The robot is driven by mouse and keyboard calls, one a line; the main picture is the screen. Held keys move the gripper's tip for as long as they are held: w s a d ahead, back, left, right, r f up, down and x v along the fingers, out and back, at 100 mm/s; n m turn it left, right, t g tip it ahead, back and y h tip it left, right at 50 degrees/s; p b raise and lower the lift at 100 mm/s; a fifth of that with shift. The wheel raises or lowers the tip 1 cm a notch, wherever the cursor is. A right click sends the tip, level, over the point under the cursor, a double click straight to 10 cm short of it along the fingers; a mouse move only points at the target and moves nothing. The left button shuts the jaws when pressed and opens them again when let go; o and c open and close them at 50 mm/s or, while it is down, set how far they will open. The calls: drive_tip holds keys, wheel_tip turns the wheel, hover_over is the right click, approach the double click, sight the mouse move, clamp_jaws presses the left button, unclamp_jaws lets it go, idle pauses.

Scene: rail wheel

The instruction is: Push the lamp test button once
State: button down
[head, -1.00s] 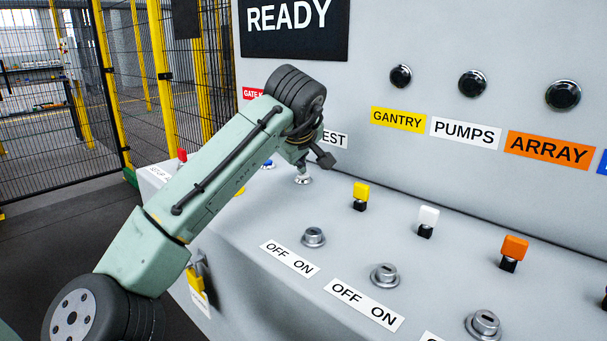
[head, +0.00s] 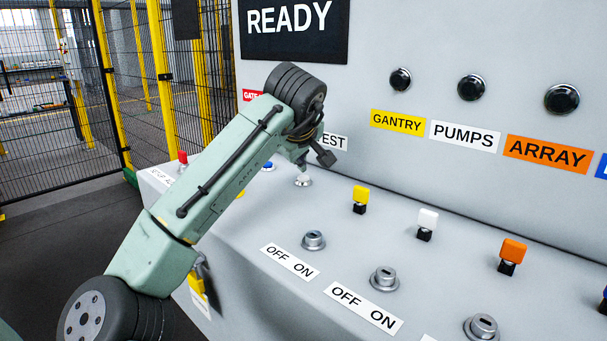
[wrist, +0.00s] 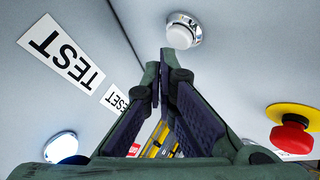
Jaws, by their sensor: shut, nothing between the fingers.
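The lamp test button is a round white button in a silver ring (head: 303,180), on the sloping grey console below a partly hidden label ending in "EST" (head: 334,142). In the wrist view the white button (wrist: 180,35) is just beyond my fingertips, with the "TEST" label (wrist: 62,53) to its left. My gripper (head: 302,165) is shut and empty, pointing down just above the button, with a small gap showing. In the wrist view its fingers (wrist: 160,72) are together and do not cover the button.
A lit blue button (head: 268,166) is left of the white one; a red mushroom button on a yellow base (wrist: 292,135) is near my fingers in the wrist view. Yellow (head: 360,198), white (head: 427,222) and orange (head: 513,252) switches and several key switches stand to the right.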

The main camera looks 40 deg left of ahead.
sight(300, 177)
wheel_tip(300, 177, up, 6)
drive_tip(key=p, duration=0.4)
idle(1.1)
